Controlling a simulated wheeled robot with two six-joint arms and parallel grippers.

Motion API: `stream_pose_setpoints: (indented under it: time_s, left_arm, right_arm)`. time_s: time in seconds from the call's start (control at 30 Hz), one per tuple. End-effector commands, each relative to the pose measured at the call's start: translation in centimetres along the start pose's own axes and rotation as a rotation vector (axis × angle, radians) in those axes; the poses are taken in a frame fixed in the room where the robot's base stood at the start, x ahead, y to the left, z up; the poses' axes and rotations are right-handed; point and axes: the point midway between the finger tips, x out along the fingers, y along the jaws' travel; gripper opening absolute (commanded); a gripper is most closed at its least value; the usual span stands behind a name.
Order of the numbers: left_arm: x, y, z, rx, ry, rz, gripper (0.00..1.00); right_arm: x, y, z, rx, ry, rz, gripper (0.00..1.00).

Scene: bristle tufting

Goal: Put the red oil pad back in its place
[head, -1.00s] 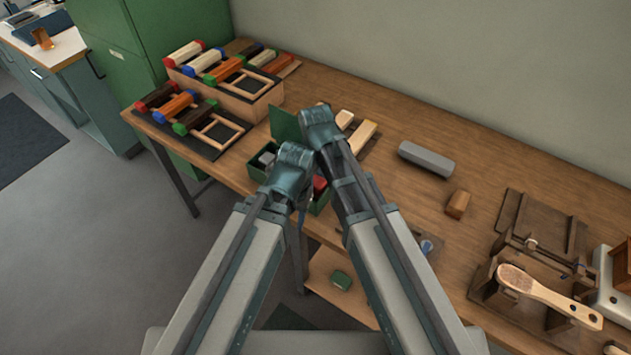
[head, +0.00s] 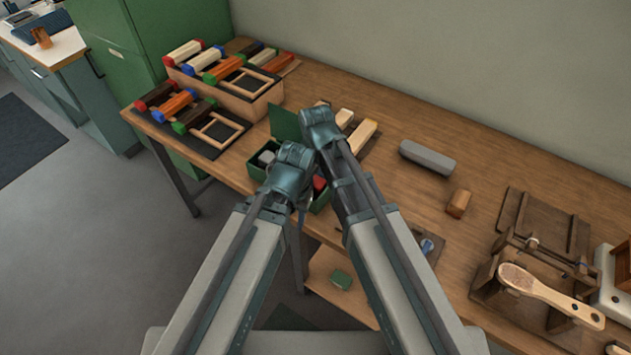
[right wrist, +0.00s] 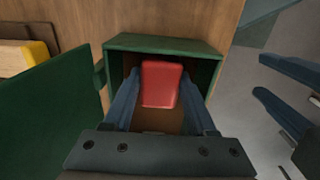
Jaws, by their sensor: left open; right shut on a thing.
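The red oil pad (right wrist: 160,84) shows between the fingers of my right gripper (right wrist: 160,76) in the right wrist view. My right gripper is shut on it, at the mouth of an open compartment of the green box (right wrist: 165,43). Whether the pad touches the compartment floor I cannot tell. In the head view the red pad (head: 319,183) is partly hidden by my arms, and the green box (head: 322,204) is mostly covered. My left gripper (right wrist: 260,76) is open and empty, beside the box on the right of the wrist view.
The box's green lid (head: 285,123) stands open. A grey block (head: 266,158) sits in the box's other end. Racks of coloured-end blocks (head: 220,95) stand at the back left. A grey bar (head: 426,158) and a wooden block (head: 458,203) lie to the right, with bare bench between.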

Motion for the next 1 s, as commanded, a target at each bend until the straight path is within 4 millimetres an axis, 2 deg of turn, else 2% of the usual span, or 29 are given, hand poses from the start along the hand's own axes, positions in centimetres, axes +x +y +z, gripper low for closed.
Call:
stream_pose_setpoints:
  time_s: [0.33, 0.37, 0.53, 0.57, 0.77, 0.8, 0.83, 1.0]
  left_arm:
    - [0.58, 0.05, -0.03, 0.000, 0.000, 0.000, 0.46]
    - [0.56, 0.05, -0.03, 0.000, 0.000, 0.000, 0.46]
    - [0.49, 0.05, -0.03, 0.000, 0.000, 0.000, 0.46]
    - [0.49, 0.05, -0.03, 0.000, 0.000, 0.000, 0.46]
    - [0.49, 0.05, -0.03, 0.000, 0.000, 0.000, 0.46]
    - [0.50, 0.05, -0.03, 0.000, 0.000, 0.000, 0.46]
    - [0.50, 0.05, -0.03, 0.000, 0.000, 0.000, 0.46]
    - [0.46, 0.04, -0.03, 0.000, 0.000, 0.000, 0.46]
  right_arm:
    - [0.58, 0.00, 0.00, 0.000, 0.000, 0.000, 0.12]
    - [0.56, 0.00, 0.00, 0.000, 0.000, 0.000, 0.59]
    - [0.50, 0.00, 0.00, 0.000, 0.000, 0.000, 0.89]
    - [0.50, 0.00, 0.00, 0.000, 0.000, 0.000, 0.92]
    - [0.50, 0.00, 0.00, 0.000, 0.000, 0.000, 0.92]
    - [0.50, 0.00, 0.00, 0.000, 0.000, 0.000, 0.99]
    - [0.50, 0.00, 0.00, 0.000, 0.000, 0.000, 1.00]
    - [0.46, 0.00, 0.00, 0.000, 0.000, 0.000, 1.00]
